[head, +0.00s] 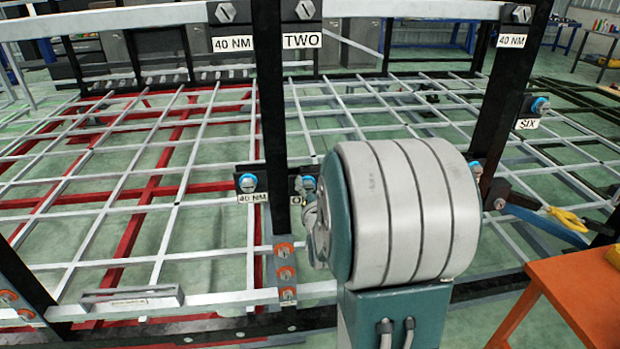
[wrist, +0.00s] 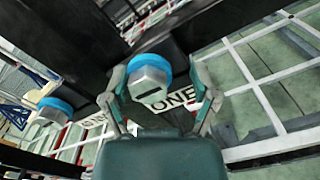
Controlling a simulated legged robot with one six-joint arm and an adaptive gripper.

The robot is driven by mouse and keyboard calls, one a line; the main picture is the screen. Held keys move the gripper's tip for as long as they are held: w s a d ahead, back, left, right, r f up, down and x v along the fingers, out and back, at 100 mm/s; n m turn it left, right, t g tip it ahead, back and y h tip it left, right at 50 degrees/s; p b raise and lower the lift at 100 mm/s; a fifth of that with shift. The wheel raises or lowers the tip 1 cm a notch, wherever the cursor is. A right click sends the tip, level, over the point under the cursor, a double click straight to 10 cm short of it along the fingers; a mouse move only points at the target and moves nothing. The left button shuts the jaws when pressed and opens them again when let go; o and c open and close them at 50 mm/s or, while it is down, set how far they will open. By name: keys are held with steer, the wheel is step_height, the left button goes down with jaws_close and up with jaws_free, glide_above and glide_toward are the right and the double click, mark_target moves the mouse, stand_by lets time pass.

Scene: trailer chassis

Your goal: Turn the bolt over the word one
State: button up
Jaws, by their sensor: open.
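The bolt over the word ONE (wrist: 150,78) has a grey slotted hex head with a blue ring. It sits on a black bracket above a white ONE label (wrist: 182,101). My gripper (wrist: 160,74) is open, with one finger on each side in the wrist view. The bolt head lies between the fingers, closer to the left one; I cannot tell whether it touches. In the head view the bolt (head: 308,184) shows just left of my grey and teal arm, which hides most of its label. My gripper (head: 318,222) is partly hidden there too.
Another blue-ringed bolt (head: 248,183) sits to the left over a 40 NM label (head: 253,198). A black upright post (head: 271,120) stands between the two bolts. A SIX bolt (head: 540,104) is at right. An orange table (head: 575,295) stands at lower right.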

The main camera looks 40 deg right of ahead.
steer(key=shift+a+r, duration=0.15)
steer(key=shift+a, duration=0.6)
steer(key=shift+c, duration=0.3)
steer(key=shift+a, duration=0.3)
steer(key=c, duration=1)
steer(key=shift+d+r, duration=0.1)
steer(key=shift+d, duration=0.1)
jaws_close()
steer(key=shift+d, duration=0.4)
steer(key=shift+a, duration=0.1)
steer(key=shift+m, duration=0.3)
